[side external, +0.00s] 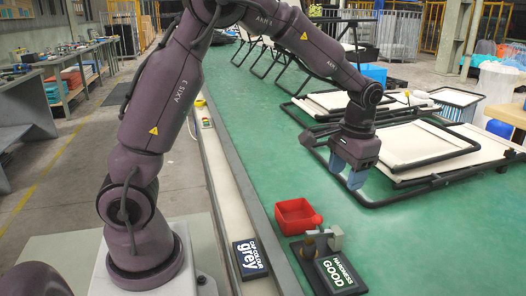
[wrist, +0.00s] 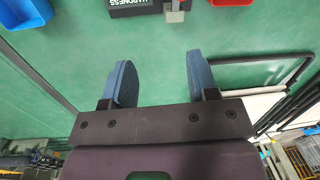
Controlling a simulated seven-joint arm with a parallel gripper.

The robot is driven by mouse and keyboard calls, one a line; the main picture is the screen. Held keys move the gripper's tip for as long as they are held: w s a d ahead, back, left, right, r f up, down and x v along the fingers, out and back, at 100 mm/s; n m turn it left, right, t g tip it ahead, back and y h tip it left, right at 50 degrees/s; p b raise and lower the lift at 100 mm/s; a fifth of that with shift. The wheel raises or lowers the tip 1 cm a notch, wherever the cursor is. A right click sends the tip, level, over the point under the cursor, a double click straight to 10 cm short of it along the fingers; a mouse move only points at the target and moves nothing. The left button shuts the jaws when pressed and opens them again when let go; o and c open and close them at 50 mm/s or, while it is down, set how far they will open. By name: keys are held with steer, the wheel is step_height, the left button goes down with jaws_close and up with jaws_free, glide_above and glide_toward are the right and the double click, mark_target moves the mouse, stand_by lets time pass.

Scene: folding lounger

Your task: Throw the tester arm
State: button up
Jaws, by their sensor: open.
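The hardness tester (side external: 322,243) stands on the green table near its front edge, a small dark base with a light grey upright part. Its grey part also shows at the top edge of the wrist view (wrist: 175,11), mostly cut off, so I cannot tell the arm's position there. A dark plate reading "HARDNESS GOOD" (side external: 340,271) is beside it. My gripper (side external: 346,174) hangs above the table, up and beyond the tester, with blue fingers pointing down. In the wrist view the fingers (wrist: 158,62) are apart with nothing between them.
A red bin (side external: 297,216) sits just behind the tester. A "CAP COLOUR grey" sign (side external: 250,258) lies on the front rail. Folded lounger frames (side external: 420,147) lie to the right of my gripper. A blue bin (wrist: 24,12) shows in the wrist view. The green table between is clear.

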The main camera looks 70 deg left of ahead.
steer(key=s+d+r+t, duration=0.2)
steer(key=s+r, duration=0.2)
steer(key=s, duration=0.5)
steer(key=s+d+r+m+t+h, duration=0.1)
steer(key=s+r, duration=0.4)
steer(key=s, duration=0.5)
steer(key=shift+s+d+r+m+t, duration=0.2)
steer(key=shift+d+m+t, duration=0.1)
steer(key=shift+d+t, duration=0.7)
steer(key=shift+s+r+t, duration=0.5)
steer(key=shift+s+r, duration=0.05)
steer(key=shift+r, duration=0.35)
